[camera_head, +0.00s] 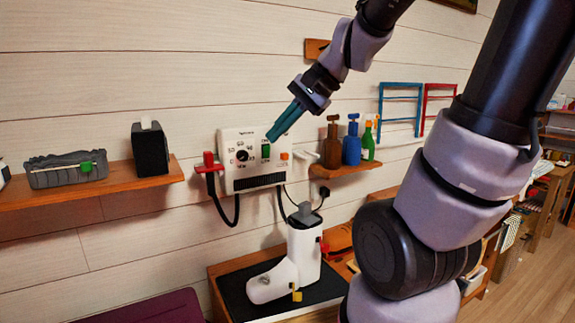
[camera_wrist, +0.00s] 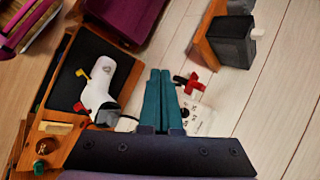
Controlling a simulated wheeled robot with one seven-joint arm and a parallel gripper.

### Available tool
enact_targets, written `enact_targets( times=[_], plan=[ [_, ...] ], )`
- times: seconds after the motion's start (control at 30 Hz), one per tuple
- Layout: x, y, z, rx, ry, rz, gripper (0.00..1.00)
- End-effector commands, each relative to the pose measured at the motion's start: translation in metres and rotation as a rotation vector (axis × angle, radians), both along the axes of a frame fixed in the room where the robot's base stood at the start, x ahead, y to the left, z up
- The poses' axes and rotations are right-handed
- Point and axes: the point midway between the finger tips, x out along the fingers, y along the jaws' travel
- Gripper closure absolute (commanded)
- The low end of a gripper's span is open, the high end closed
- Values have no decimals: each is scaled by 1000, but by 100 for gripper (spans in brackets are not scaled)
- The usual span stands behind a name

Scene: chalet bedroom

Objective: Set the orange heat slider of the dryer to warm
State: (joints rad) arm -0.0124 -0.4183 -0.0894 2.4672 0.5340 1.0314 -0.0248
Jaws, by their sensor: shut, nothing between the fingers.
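The white dryer (camera_head: 233,147) is fixed to the plank wall. Its panel has a black dial (camera_head: 242,156), a green slider (camera_head: 265,151) and, at the right edge, the small orange heat slider (camera_head: 284,156). My gripper (camera_head: 270,138) is shut and empty, its teal fingers pointing down-left just above the green slider and up-left of the orange one in the picture. I cannot tell whether it touches the panel. In the wrist view the shut fingers (camera_wrist: 160,72) cover part of the dryer (camera_wrist: 202,120); the orange slider is not visible there.
A red part (camera_head: 209,161) with a black hose is left of the dryer. A right shelf (camera_head: 345,169) holds brown, blue and green bottles; a left shelf (camera_head: 120,178) holds a black box.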

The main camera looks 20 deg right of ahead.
Motion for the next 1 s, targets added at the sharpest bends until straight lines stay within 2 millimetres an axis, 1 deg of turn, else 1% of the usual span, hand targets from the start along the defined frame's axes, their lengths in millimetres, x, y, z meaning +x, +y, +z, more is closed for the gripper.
enact_targets(
  times=[0.03,0.1,0.17,0.23,0.37,0.4,0.47,0.5,0.57,0.6,0.67,0.7,0.77,0.8,0.9,1.0],
  plan=[
    [12,6,-5,80,57,-41,100],
    [29,14,-9,196,124,-109,100],
    [46,19,-12,294,179,-169,100],
    [67,22,-17,404,238,-249,100],
    [110,19,-30,596,332,-412,100],
    [123,16,-35,652,355,-465,100],
    [145,9,-45,733,386,-550,100],
    [158,4,-52,784,403,-607,100],
    [179,-7,-65,858,423,-697,100],
    [192,-16,-75,905,433,-759,100],
    [210,-31,-90,971,442,-854,100],
    [222,-42,-102,1013,443,-920,100],
    [238,-60,-120,1069,438,-1016,100],
    [247,-73,-132,1104,432,-1078,100],
    [263,-104,-161,1173,402,-1219,100],
    [271,-130,-184,1217,366,-1330,100]
  ],
)
